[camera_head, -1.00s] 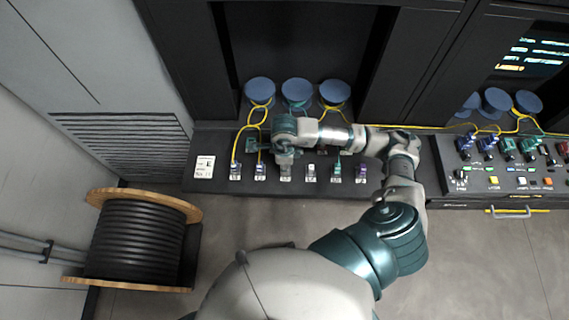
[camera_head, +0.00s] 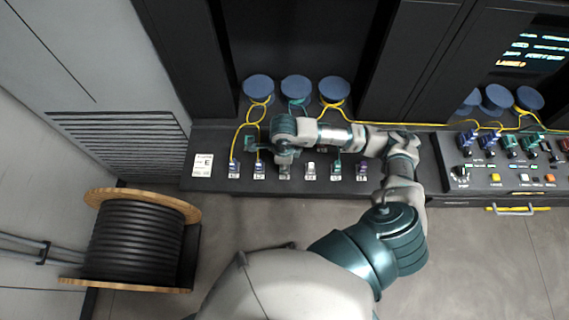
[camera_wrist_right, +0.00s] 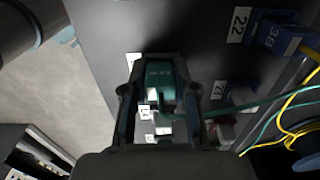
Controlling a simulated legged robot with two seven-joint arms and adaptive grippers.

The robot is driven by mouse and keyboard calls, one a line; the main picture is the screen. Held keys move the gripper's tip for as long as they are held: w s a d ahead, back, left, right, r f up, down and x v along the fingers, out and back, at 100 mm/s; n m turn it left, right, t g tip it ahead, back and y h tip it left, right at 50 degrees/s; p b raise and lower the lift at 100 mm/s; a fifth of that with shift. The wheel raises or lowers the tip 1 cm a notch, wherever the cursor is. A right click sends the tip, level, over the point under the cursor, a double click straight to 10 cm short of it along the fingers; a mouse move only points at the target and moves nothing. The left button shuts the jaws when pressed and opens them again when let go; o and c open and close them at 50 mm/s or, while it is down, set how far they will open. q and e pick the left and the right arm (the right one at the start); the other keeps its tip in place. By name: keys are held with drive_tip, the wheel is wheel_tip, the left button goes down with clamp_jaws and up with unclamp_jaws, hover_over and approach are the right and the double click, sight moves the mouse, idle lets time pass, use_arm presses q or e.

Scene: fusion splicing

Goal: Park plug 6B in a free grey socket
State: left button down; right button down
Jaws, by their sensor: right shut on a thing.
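My right gripper (camera_wrist_right: 160,100) is shut on a green plug (camera_wrist_right: 160,74), with a finger on each side of it. The plug's marking is too small to read surely. A thin green cable runs from it to the right. In the head view the right gripper (camera_head: 284,158) is over the socket row near a grey socket (camera_head: 284,171); the plug is hidden there. A pale grey socket (camera_head: 310,169) further right looks empty. In the wrist view, pale socket parts (camera_wrist_right: 160,130) show beyond the plug; I cannot tell whether it touches them. My left gripper is out of view.
Two blue plugs (camera_head: 234,167) fill the left sockets; a green plug (camera_head: 336,167) and a purple plug (camera_head: 362,169) stand at right. A blue plug marked 3B (camera_wrist_right: 280,38) and yellow cables (camera_wrist_right: 292,108) are near the gripper. A cable drum (camera_head: 135,240) stands at left.

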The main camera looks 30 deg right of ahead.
drive_tip(key=c, duration=0.8)
unclamp_jaws()
drive_tip(key=shift+s+a+f, duration=0.15)
drive_tip(key=shift+s+f, duration=0.1)
drive_tip(key=shift+f, duration=0.05)
drive_tip(key=shift+w, duration=0.15)
drive_tip(key=shift+w, duration=0.1)
drive_tip(key=shift+r, duration=0.1)
wheel_tip(320, 180, up, 12)
drive_tip(key=shift+w+f, duration=0.1)
drive_tip(key=shift+w, duration=0.05)
drive_tip(key=shift+f, duration=0.1)
